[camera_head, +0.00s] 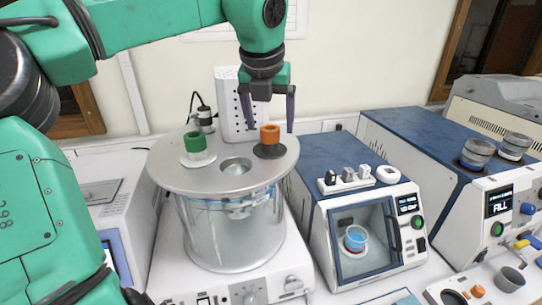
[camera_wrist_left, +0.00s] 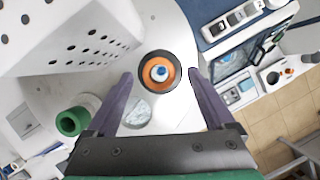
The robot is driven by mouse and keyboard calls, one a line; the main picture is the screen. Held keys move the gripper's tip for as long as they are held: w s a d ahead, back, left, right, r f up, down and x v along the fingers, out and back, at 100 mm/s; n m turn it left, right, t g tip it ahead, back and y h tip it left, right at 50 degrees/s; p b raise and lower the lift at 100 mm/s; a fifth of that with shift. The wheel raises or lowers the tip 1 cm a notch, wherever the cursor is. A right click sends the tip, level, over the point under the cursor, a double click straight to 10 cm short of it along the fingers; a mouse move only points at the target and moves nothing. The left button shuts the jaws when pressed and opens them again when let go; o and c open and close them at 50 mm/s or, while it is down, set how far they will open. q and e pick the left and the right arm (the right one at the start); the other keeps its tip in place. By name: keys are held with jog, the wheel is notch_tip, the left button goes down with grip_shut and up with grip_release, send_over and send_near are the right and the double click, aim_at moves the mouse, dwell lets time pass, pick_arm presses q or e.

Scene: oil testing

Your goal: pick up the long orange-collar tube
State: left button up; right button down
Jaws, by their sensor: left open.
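The orange collar (camera_head: 270,134) of the tube stands upright in a dark ring on the round metal lid (camera_head: 190,178) of the glass bath. The tube's lower part is hidden below the lid. In the left wrist view the orange collar (camera_wrist_left: 159,72) shows from above, with a blue and white centre. My left gripper (camera_head: 270,128) is open, pointing down, with its fingertips just above and around the collar's level. In the left wrist view its fingers (camera_wrist_left: 160,75) lie on either side of the collar, apart from it. My right gripper is not in view.
A white perforated box (camera_head: 238,104) stands close behind. A blue-topped machine (camera_head: 365,225) with a windowed chamber is at the right.

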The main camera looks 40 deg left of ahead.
pick_arm(q)
jog(key=shift+p+x, duration=0.3)
jog(key=shift+x, duration=0.9)
jog(key=shift+a+f, duration=0.1)
jog(key=shift+f, duration=0.05)
jog(key=shift+s, duration=0.1)
jog(key=shift+c, duration=1.2)
grip_shut()
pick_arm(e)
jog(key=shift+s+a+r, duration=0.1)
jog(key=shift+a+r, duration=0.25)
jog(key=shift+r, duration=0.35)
